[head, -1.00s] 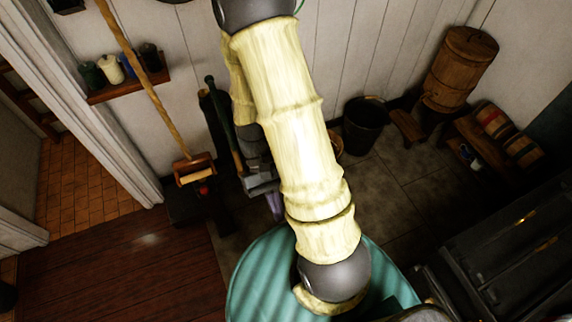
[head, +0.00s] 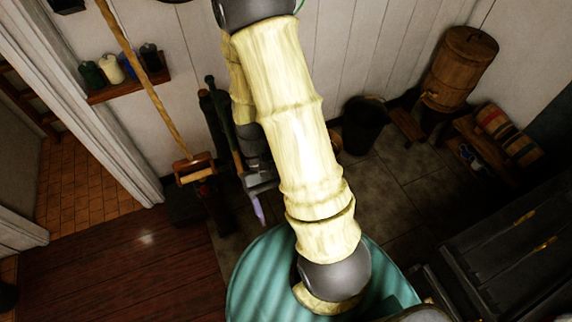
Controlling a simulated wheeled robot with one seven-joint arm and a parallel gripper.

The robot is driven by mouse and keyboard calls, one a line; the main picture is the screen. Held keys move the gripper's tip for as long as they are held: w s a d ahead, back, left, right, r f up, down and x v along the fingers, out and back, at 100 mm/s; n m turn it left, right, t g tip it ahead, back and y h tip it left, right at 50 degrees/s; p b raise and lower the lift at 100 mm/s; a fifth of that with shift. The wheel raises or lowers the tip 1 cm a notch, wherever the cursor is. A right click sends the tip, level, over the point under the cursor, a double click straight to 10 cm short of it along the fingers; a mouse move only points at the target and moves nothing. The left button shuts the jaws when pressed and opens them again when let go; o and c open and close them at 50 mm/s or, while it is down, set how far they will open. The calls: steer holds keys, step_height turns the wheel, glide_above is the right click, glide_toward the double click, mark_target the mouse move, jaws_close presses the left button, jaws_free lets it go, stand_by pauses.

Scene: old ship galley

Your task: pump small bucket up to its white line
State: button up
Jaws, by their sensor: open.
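A dark green, long-handled piece that looks like the pump lever (head: 222,115) stands against the back wall, left of my arm. My gripper (head: 258,207) is just right of its lower part, with one pale purple finger pointing down; the other finger is hard to make out. The gripper is open, and I see nothing held in it. I cannot tell whether it touches the pump. A dark bucket (head: 365,124) stands on the floor by the back wall, right of my arm. A brown rim beside it is mostly hidden by my arm. I see no white line.
A wooden barrel with a tap (head: 460,68) stands at the back right, near a bench (head: 480,148). A dark chest-like surface (head: 510,240) fills the lower right. Floor right of centre is clear.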

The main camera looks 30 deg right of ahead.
steer(key=p+v, duration=0.8)
steer(key=v, duration=0.2)
steer(key=shift+w+r, duration=0.25)
steer(key=shift+f, duration=0.1)
stand_by(0.4)
steer(key=f+t+b, duration=0.1)
steer(key=t+b, duration=0.3)
steer(key=b, duration=0.1)
steer(key=w+f+t+b, duration=0.1)
steer(key=f+t+b, duration=0.1)
steer(key=t+b, duration=0.2)
steer(key=f+t+h+b, duration=0.1)
steer(key=f+t+b, duration=0.1)
steer(key=b, duration=0.6)
steer(key=shift+w+t, duration=0.3)
steer(key=shift+t, duration=0.6)
steer(key=shift+c, duration=0.2)
